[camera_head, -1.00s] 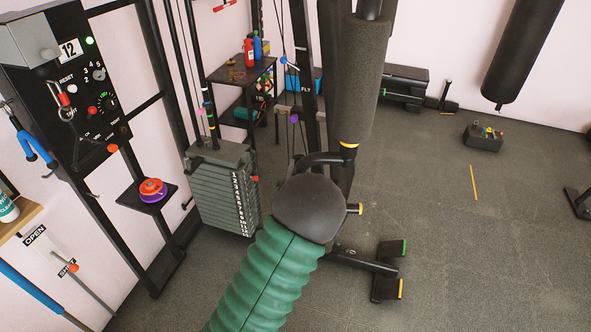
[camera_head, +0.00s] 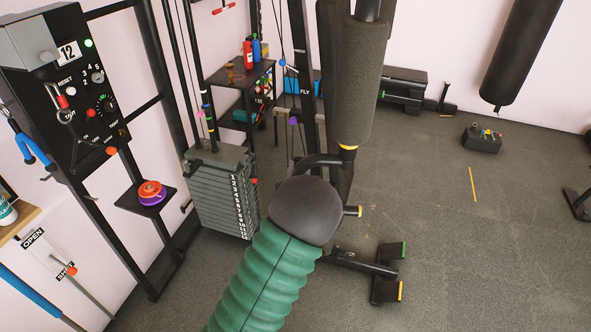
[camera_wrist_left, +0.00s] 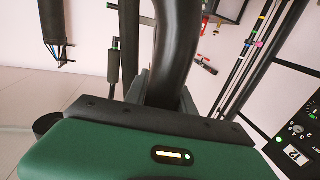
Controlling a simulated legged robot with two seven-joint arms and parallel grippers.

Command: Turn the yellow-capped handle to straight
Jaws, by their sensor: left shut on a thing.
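The handle is a thick dark bent bar (camera_head: 322,160) with a yellow ring at its end (camera_head: 348,147), just below a grey foam roller (camera_head: 358,85). In the left wrist view a thick dark curved bar (camera_wrist_left: 178,45) rises from between the fingers of my left gripper (camera_wrist_left: 164,92), which is shut on it. In the head view my green arm comes up from the bottom, and its dark rounded end covers the gripper and the lower part of the bar. My right gripper is not in view.
A weight stack (camera_head: 222,195) stands left of my arm. A black control panel (camera_head: 68,85) and a small shelf with coloured rings (camera_head: 150,193) are at the left. A black floor foot (camera_head: 385,285) lies right of my arm. Open floor lies further right.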

